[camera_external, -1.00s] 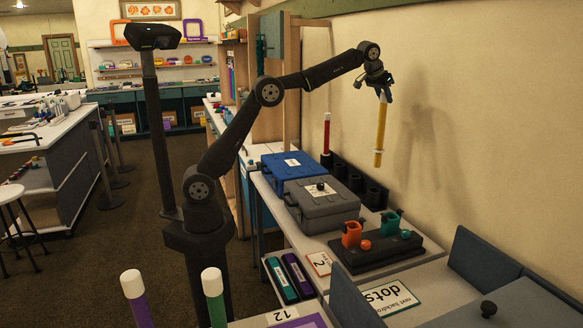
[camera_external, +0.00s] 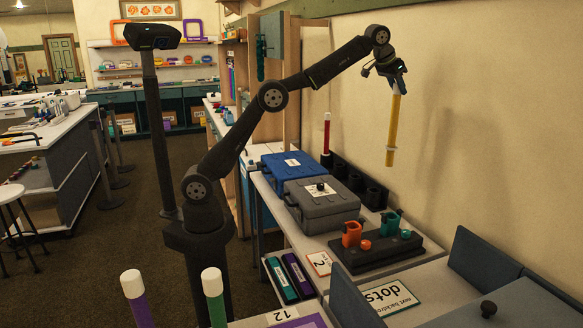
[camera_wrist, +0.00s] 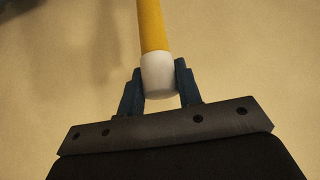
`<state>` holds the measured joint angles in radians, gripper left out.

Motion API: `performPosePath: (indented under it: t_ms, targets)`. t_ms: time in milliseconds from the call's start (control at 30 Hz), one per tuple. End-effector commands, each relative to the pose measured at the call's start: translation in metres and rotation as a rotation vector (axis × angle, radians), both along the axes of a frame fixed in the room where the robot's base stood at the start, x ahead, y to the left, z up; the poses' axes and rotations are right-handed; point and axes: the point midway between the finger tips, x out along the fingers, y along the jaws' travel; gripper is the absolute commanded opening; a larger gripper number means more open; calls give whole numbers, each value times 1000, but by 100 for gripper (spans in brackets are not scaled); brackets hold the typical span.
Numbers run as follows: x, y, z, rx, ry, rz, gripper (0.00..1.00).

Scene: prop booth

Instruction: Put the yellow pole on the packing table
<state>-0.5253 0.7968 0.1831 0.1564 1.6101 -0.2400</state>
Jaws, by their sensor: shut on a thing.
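The yellow pole (camera_external: 392,125) hangs upright in the air near the wall, above the back of the table. My gripper (camera_external: 396,88) is shut on its upper end. In the wrist view, my gripper (camera_wrist: 160,85) has its two blue fingers on either side of the pole's white end cap, and the yellow shaft (camera_wrist: 152,25) runs away from the camera. The pole's lower end is free and touches nothing. I cannot tell which surface is the packing table.
Below stand a red pole (camera_external: 327,135) in a row of black holders (camera_external: 371,193), a blue case (camera_external: 292,166), a grey case (camera_external: 321,204) and a black tray (camera_external: 378,251) with orange and teal items. Upright blue-grey panels (camera_external: 484,262) stand at right. Purple and green poles (camera_external: 215,300) are in front.

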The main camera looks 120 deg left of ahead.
Motion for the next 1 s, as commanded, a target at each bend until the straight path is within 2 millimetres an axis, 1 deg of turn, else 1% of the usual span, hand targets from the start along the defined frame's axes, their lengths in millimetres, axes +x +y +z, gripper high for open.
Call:
performPosePath:
  t_ms: [33, 67, 100, 167, 200, 267, 300, 367, 400, 467, 500, 567, 600, 633, 667, 700, 767, 800, 867, 900, 967, 1000]
  targets:
    - [10, -25, 3, 1, -1, -37, 0]
    - [16, -39, 4, 1, -2, -59, 0]
    - [23, -59, 6, 1, -3, -87, 0]
    - [32, -90, 8, 1, -1, -133, 0]
    - [38, -112, 10, 1, -2, -164, 0]
    - [45, -144, 12, 2, -2, -211, 0]
    - [49, -166, 12, 1, -1, -242, 0]
    - [53, -198, 14, 1, -1, -289, 0]
    - [54, -220, 15, 1, -1, -321, 0]
    - [56, -253, 17, 2, -2, -369, 0]
    - [56, -276, 18, 2, -2, -401, 0]
    - [54, -308, 18, 1, -1, -448, 0]
    - [52, -329, 19, 2, -3, -480, 0]
    - [50, -345, 19, 2, -1, -505, 0]
    - [47, -361, 20, 2, -3, -529, 0]
    - [43, -382, 20, 2, -2, -561, 0]
    - [36, -413, 20, 2, -2, -607, 0]
    - [31, -433, 20, 1, -2, -640, 0]
    - [21, -463, 20, 2, -2, -688, 0]
    - [14, -482, 20, 2, -2, -720, 0]
    - [2, -510, 19, 1, -2, -767, 0]
    - [-7, -528, 19, 1, -3, -799, 0]
